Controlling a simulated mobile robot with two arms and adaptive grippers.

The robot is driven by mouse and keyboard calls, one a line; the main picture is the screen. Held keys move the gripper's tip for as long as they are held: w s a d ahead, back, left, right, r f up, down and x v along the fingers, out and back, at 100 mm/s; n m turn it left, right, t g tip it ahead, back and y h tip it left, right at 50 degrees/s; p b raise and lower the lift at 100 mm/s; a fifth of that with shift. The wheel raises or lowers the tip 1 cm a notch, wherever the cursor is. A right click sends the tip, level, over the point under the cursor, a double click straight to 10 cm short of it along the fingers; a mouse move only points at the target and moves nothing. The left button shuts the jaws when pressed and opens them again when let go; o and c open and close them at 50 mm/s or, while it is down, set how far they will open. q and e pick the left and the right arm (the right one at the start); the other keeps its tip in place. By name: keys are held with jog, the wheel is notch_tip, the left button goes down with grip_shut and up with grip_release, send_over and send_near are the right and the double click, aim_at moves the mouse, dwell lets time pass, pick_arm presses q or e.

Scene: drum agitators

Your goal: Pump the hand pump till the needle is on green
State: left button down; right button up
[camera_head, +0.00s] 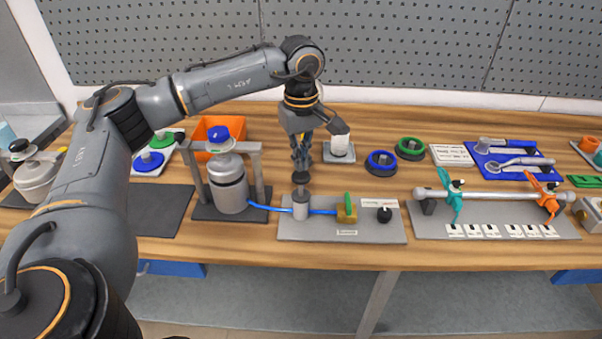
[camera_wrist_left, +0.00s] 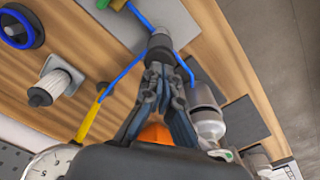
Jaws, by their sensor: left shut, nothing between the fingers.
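The hand pump (camera_head: 300,206) is a short grey cylinder with a dark round knob (camera_head: 301,178) on top, standing on a grey plate with blue hoses. My left gripper (camera_head: 301,168) is shut and points down at the knob, with nothing between its fingers. In the left wrist view its fingertips (camera_wrist_left: 161,72) line up with the knob (camera_wrist_left: 160,42); whether they touch it I cannot tell. A white dial gauge (camera_wrist_left: 48,166) shows partly at the lower left corner of that view; its needle and green zone cannot be made out. My right gripper is not in view.
A silver drum (camera_head: 229,185) in a grey frame stands left of the pump. A green-handled brass valve (camera_head: 347,210) and black knob (camera_head: 384,214) sit right of it. An orange bin (camera_head: 205,130) is behind. A rail with teal and orange clamps (camera_head: 490,195) lies to the right.

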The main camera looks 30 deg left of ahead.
aim_at(301, 174)
pick_arm(q)
jog(key=shift+f, duration=0.15)
jog(key=shift+s+f+b, duration=0.1)
jog(key=shift+f+b, duration=2.1)
jog(key=shift+f, duration=0.7)
jog(key=shift+r, duration=0.3)
jog(key=shift+r+p, duration=2.05)
jog(key=shift+r, duration=0.7)
jog(key=shift+f, duration=0.2)
jog(key=shift+f+b, duration=2.2)
jog(key=shift+f, duration=0.65)
jog(key=shift+r+p, duration=1.95)
jog(key=shift+r, duration=1)
